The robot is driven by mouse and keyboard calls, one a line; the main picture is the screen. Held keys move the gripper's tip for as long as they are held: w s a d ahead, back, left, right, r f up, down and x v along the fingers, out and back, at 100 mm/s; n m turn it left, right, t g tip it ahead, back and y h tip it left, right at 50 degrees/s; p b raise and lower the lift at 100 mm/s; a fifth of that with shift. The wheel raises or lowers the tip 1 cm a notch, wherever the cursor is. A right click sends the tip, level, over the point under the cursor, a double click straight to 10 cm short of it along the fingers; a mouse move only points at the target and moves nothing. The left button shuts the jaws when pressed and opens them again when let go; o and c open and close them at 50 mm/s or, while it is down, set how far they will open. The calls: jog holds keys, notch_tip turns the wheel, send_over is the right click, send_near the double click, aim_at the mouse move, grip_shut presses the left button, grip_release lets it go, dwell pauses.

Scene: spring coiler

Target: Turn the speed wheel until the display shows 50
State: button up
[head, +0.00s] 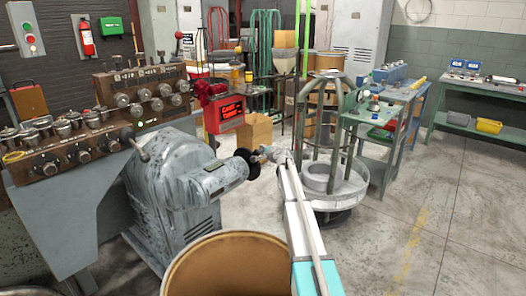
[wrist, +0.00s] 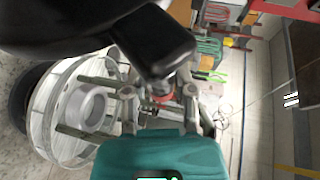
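The black speed wheel (head: 243,164) sits on the end of the grey motor housing in the middle of the head view. In the wrist view its dark rim (wrist: 60,25) and a blocky black part (wrist: 155,45) fill the top left. My gripper (head: 264,155) is at the wheel's right side. In the wrist view my gripper (wrist: 159,94) has its two fingers spread apart, with the end of the black part near the gap between them. I cannot tell whether they touch. No display number is readable in either view.
A large brown drum (head: 230,265) stands in front of the motor housing (head: 175,190). A round wire stand (head: 325,190) is to the right of my arm. A control panel with several knobs (head: 70,150) is at the left. The floor at the right is clear.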

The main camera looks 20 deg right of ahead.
jog(key=o, duration=0.5)
jog(key=shift+w+f, duration=0.1)
jog(key=shift+c, duration=0.2)
jog(key=w+a+r+p, duration=0.3)
jog(key=w+a, duration=0.1)
jog(key=w, duration=0.2)
jog(key=p+v, duration=0.3)
jog(key=v, duration=1)
jog(key=s+a+n+g+y+p, duration=0.2)
jog(key=s+a+n+g+p, duration=0.4)
jog(key=s+a, duration=1)
jog(key=shift+s+a+r+n+g+y+p, duration=0.25)
jog(key=shift+s+r+n+g+y+p, duration=0.2)
jog(key=shift+n+p, duration=1.05)
